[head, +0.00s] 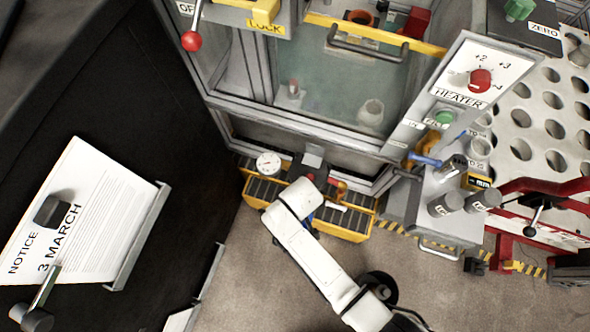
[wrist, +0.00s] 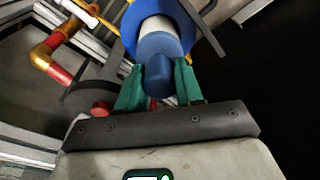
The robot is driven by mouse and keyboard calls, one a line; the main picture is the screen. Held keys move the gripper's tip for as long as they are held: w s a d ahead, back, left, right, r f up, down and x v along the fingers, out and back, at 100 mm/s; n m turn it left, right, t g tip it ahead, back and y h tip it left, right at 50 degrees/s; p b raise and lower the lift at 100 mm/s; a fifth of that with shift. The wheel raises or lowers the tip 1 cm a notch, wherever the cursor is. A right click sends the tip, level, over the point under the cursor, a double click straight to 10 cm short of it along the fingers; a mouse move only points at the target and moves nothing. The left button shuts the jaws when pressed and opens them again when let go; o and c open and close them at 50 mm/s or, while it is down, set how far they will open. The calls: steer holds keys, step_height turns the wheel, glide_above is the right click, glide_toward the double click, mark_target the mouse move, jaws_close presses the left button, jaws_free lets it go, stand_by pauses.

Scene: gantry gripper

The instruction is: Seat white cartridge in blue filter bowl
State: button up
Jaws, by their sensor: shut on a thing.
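In the wrist view my gripper (wrist: 157,76) has two green fingers, shut on the blue-grey end knob of a cylinder. I take this cylinder to be the white cartridge (wrist: 160,29); a pale band shows beyond its blue-grey end. A bright blue round rim, likely the blue filter bowl (wrist: 132,24), surrounds the far part of the cylinder. The cylinder looks roughly in line with the rim. How deep it sits, and whether it touches the bowl, I cannot tell. In the head view my white arm reaches the yellow-edged unit; the fingers, cartridge and bowl cannot be made out there.
In the wrist view a red and gold pipe (wrist: 43,56) is at left. In the head view a yellow unit with dark slots (head: 344,222) and a round gauge (head: 268,163) stand below the glazed cabinet (head: 335,90). A heater panel (head: 467,85) is at right.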

step_height(320, 180, down, 7)
steer(key=b, duration=0.5)
steer(key=shift+r, duration=0.2)
stand_by(1.9)
steer(key=o, duration=1.1)
steer(key=r+p, duration=0.1)
steer(key=r, duration=0.6)
steer(key=s+r+p, duration=0.1)
steer(key=r, duration=0.2)
steer(key=shift+d+r+p, duration=0.3)
steer(key=shift+d+r, duration=0.05)
steer(key=shift+d, duration=0.05)
